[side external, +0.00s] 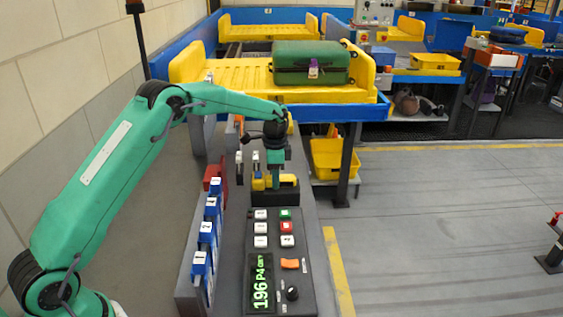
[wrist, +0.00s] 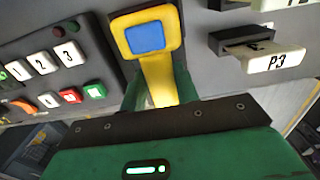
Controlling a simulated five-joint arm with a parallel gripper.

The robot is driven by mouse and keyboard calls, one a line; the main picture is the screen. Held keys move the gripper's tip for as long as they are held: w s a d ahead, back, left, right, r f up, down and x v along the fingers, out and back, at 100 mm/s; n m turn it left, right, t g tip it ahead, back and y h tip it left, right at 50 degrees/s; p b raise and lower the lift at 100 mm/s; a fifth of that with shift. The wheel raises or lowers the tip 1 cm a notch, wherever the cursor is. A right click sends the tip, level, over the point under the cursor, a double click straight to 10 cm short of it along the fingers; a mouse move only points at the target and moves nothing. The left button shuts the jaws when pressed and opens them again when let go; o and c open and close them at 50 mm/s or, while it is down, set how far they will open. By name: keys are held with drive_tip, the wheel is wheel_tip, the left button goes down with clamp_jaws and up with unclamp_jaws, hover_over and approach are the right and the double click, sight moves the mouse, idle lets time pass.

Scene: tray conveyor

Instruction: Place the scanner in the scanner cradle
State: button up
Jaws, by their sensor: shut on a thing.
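The scanner is yellow with a blue screen; in the side view it shows as a yellow shape (side external: 261,183) under my gripper (side external: 275,178). In the wrist view the scanner (wrist: 146,38) has its handle between the green fingers of my gripper (wrist: 160,90), which is shut on it. A black block (side external: 274,199), which looks like the scanner cradle, sits directly below the scanner at the far end of the control panel. A dark edge also shows beside the scanner head in the wrist view. I cannot tell whether the scanner touches the cradle or is just above it.
A panel with white, red and green buttons (side external: 286,227) and a green display (side external: 260,284) lies in front. Blue labelled holders (side external: 206,233) line its left side. A yellow conveyor tray (side external: 235,75) with a green suitcase (side external: 310,62) stands behind.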

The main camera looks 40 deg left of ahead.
drive_tip(key=shift+f, duration=0.1)
drive_tip(key=o, duration=1.1)
drive_tip(key=shift+f, duration=0.1)
wheel_tip(320, 180, up, 12)
drive_tip(key=shift+r, duration=0.2)
drive_tip(key=shift+r, duration=0.1)
idle(0.5)
